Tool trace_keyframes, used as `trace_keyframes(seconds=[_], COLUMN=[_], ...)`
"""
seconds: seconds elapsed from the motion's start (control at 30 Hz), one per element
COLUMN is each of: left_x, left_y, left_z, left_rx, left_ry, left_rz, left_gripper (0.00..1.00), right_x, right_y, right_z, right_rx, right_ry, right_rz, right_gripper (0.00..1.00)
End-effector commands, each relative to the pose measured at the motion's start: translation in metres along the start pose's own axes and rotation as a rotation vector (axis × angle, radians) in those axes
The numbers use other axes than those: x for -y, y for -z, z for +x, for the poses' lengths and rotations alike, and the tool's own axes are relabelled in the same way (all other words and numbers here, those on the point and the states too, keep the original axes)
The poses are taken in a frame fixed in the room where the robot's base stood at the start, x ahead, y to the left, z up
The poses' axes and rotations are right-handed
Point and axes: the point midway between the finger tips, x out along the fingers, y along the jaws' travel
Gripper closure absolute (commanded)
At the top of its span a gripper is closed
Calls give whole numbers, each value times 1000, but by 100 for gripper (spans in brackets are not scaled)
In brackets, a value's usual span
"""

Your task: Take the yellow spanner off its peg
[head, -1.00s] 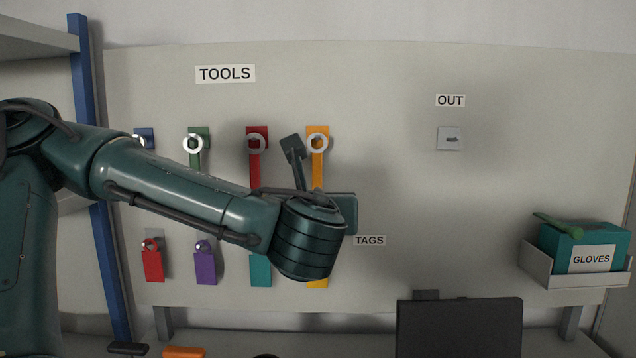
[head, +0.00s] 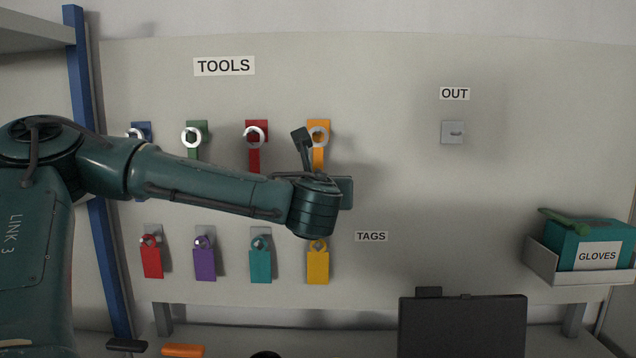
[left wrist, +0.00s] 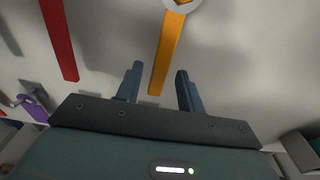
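The yellow spanner (head: 318,158) hangs on its peg at the right end of the upper tool row, its pale ring at the top. My left arm reaches across the board, and its hand covers the spanner's lower handle in the head view. In the left wrist view, my left gripper (left wrist: 160,72) has its two fingers apart. The yellow handle (left wrist: 169,45) appears between them, closer to the left finger. The fingers do not grip it; I cannot tell how deep it sits between them. My right gripper is not in view.
The red spanner (head: 254,156) hangs just left; green (head: 193,152) and blue (head: 142,128) spanners hang farther left. Coloured tags, including a yellow tag (head: 318,267), hang below. The OUT peg (head: 453,133) is empty. A glove box (head: 582,245) sits at right. The board's middle right is clear.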

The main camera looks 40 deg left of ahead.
Motion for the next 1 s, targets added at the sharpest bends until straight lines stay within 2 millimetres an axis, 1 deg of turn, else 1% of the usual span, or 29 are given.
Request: trace_keyframes(seconds=[0.13, 0.47, 1.0], left_x=[0, 0, 0], left_y=[0, 0, 0], left_z=[8, 9, 9], left_rx=[0, 0, 0], left_ry=[0, 1, 0], left_rz=[2, 0, 0], left_gripper=[62, 62, 84], right_x=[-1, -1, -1], right_y=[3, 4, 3], right_z=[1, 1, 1], right_rx=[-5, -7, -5], right_ry=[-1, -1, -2], right_rz=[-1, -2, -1], right_gripper=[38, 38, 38])
